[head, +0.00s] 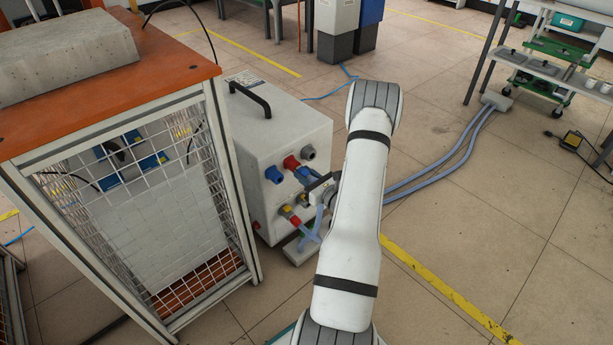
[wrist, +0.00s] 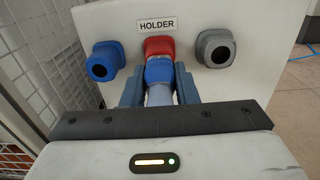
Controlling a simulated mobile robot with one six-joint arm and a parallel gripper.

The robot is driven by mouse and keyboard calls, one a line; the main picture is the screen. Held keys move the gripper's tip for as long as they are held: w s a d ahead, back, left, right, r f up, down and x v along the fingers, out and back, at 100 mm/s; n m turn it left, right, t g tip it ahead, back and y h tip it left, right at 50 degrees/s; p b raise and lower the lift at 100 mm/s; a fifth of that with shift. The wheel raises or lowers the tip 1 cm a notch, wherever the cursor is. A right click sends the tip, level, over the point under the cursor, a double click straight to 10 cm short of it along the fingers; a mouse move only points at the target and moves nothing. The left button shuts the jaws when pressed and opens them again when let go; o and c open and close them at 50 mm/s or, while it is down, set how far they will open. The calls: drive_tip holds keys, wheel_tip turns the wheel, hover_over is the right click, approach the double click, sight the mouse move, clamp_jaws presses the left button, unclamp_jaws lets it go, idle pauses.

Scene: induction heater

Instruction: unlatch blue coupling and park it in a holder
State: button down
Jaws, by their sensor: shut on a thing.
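The blue coupling (wrist: 158,72) is between the two fingers of my gripper (wrist: 158,80), which is shut on it, in the wrist view. Its pale hose (wrist: 159,95) runs back toward the wrist. The coupling's front meets the red holder (wrist: 159,46), the middle one under the HOLDER label (wrist: 157,23); how deep it sits cannot be told. A blue holder (wrist: 104,61) on the left and a grey holder (wrist: 215,48) on the right look empty. In the head view the coupling (head: 303,172) shows just below the red holder (head: 291,163), and my arm hides part of the gripper.
The white heater box (head: 275,135) has a black handle on top. Lower on its front are red and yellow fittings (head: 290,215) with hoses. A wire-mesh cage (head: 170,190) with an orange top stands close on the left. Floor to the right is open, crossed by blue-grey hoses (head: 440,165).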

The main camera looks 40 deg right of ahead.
drive_tip(key=shift+w, duration=0.1)
drive_tip(key=c, duration=1.1)
unclamp_jaws()
drive_tip(key=shift+o, duration=0.2)
drive_tip(key=s, duration=0.2)
drive_tip(key=s+p, duration=0.1)
drive_tip(key=s, duration=0.2)
drive_tip(key=s+p, duration=0.1)
drive_tip(key=s, duration=0.1)
drive_tip(key=shift+s+d, duration=0.3)
drive_tip(key=shift+s, duration=0.15)
